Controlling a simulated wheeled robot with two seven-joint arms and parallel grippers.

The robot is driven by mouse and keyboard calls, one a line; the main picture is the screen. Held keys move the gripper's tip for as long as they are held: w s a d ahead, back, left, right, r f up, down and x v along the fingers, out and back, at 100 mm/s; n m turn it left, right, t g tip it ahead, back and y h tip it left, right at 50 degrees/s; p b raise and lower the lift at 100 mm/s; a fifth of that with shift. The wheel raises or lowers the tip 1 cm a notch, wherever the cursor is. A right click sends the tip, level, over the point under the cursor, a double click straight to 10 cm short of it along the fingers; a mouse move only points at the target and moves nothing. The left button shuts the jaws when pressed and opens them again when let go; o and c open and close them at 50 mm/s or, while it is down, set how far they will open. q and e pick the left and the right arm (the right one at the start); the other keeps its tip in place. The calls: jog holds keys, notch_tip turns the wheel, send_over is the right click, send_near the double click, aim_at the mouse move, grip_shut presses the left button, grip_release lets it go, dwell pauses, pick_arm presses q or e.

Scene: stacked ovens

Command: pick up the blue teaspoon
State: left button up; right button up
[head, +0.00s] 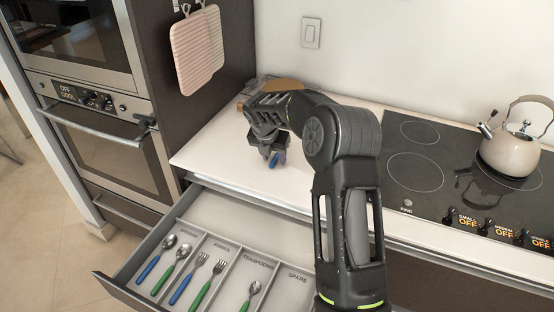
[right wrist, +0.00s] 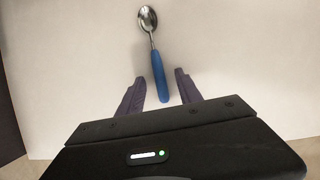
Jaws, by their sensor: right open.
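The blue teaspoon lies on the white counter; in the right wrist view its blue handle (right wrist: 159,74) points toward my gripper and its metal bowl is at the top. My right gripper (right wrist: 156,82) is open, with one finger on each side of the handle's end and a gap on both sides. In the head view my right gripper (head: 272,152) is low over the counter near the back wall, and blue shows at its fingertips. The spoon's bowl is hidden there. My left gripper is not in view.
An open drawer (head: 232,222) below holds blue and green spoons and forks and a green teaspoon (head: 250,295); its spare compartment looks empty where visible. A wooden item (head: 285,84) is behind my right gripper. The cooktop (head: 412,170) and kettle (head: 510,152) are right, the ovens left.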

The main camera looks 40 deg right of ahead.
jog(key=shift+c, duration=0.3)
grip_shut()
dwell(0.5)
